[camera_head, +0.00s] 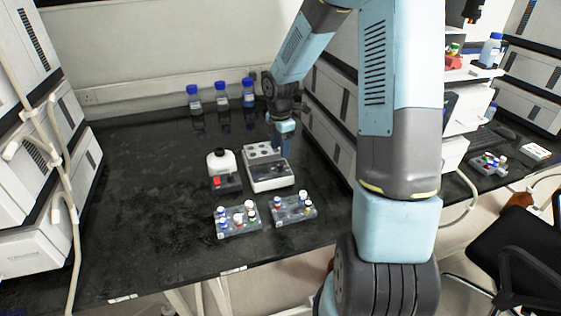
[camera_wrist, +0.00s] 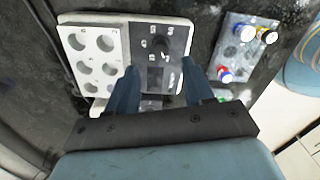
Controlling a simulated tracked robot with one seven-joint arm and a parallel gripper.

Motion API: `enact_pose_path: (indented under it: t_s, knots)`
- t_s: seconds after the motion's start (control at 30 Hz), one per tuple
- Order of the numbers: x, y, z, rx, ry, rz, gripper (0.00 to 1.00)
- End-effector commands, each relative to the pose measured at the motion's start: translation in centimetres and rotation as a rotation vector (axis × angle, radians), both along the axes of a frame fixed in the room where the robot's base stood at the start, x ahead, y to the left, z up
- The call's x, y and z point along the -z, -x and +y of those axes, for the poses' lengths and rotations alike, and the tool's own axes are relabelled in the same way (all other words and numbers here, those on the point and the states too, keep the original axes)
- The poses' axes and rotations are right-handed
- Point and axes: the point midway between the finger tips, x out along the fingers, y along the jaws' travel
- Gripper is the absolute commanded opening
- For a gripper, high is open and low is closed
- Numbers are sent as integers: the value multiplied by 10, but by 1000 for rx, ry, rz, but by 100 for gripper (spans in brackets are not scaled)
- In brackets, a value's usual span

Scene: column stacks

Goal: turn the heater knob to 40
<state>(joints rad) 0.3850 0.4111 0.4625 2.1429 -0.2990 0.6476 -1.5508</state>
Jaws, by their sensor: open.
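The heater is a white block (camera_head: 264,153) with round holes and a dark control panel on its near part. In the wrist view, its holed white part (camera_wrist: 92,58) is at the left and the dark panel (camera_wrist: 178,36) is beside it. The black knob (camera_wrist: 159,46) is in the panel's middle, ringed by small white marks too small to read, so its setting cannot be told. My gripper (camera_head: 283,146) is over the heater. In the wrist view its two blue fingers (camera_wrist: 160,84) are apart and empty, in front of the panel's lower part.
Two vial racks (camera_head: 238,229) (camera_head: 294,212) lie nearer the bench's front edge. Several blue-capped bottles (camera_head: 222,98) stand by the back wall. The left part of the black bench (camera_head: 130,195) is clear.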

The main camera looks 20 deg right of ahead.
Motion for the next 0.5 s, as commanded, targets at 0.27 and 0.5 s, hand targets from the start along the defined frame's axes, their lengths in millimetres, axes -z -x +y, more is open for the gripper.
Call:
enact_pose_path:
  t_s: [0.27,0.5]
  knots:
    - [45,1,1,-1,0,3,52]
    - [62,0,0,0,1,1,52]
